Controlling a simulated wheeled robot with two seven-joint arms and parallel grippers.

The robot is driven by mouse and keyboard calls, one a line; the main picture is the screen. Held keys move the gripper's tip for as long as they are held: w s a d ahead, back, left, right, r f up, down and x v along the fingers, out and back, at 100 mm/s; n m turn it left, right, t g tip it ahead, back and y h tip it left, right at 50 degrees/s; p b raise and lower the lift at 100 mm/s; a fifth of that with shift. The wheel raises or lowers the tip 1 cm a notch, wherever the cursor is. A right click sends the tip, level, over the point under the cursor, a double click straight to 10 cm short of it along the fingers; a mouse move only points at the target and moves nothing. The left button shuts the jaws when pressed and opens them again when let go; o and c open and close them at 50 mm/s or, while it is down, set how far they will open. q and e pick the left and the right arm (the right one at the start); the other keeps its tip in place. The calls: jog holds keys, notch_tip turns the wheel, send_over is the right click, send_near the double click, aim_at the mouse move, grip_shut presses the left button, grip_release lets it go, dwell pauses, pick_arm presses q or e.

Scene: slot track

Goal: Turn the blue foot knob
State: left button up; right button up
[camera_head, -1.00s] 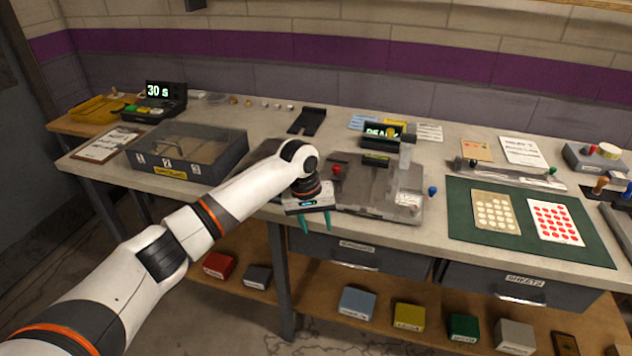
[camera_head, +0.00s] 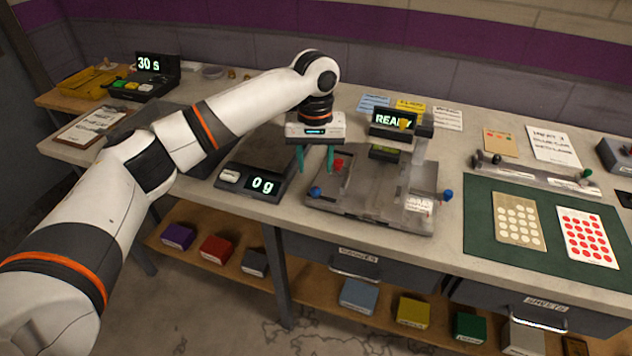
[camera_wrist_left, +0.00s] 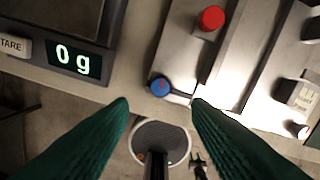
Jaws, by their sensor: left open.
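A grey slot-track fixture (camera_head: 365,212) sits at the front of the bench. A blue knob (camera_head: 315,193) is at its front left corner; this knob shows in the left wrist view (camera_wrist_left: 160,86) with a red mark on its top. A second blue knob (camera_head: 447,196) is on the fixture's right side. A red knob (camera_head: 338,164) stands farther back, also in the left wrist view (camera_wrist_left: 211,18). My left gripper (camera_head: 315,171) points down with green fingers apart and empty. It is above and slightly behind the front left blue knob, not touching it. My right gripper is not in view.
A scale (camera_head: 252,182) reading 0 g stands just left of the fixture. A display reading READY (camera_head: 393,119) stands at the fixture's back. A green mat (camera_head: 480,230) with dotted cards lies to the right. The bench's front edge is close to the knob.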

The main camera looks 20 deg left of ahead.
aim_at(316, 189)
pick_arm(q)
jog(key=f, duration=0.7)
jog(key=shift+w+f, duration=0.2)
jog(key=shift+f, duration=0.15)
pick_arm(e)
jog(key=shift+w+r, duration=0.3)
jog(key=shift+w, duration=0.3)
pick_arm(q)
grip_shut()
jog(key=shift+r+p, duration=0.1)
jog(key=shift+p, duration=0.25)
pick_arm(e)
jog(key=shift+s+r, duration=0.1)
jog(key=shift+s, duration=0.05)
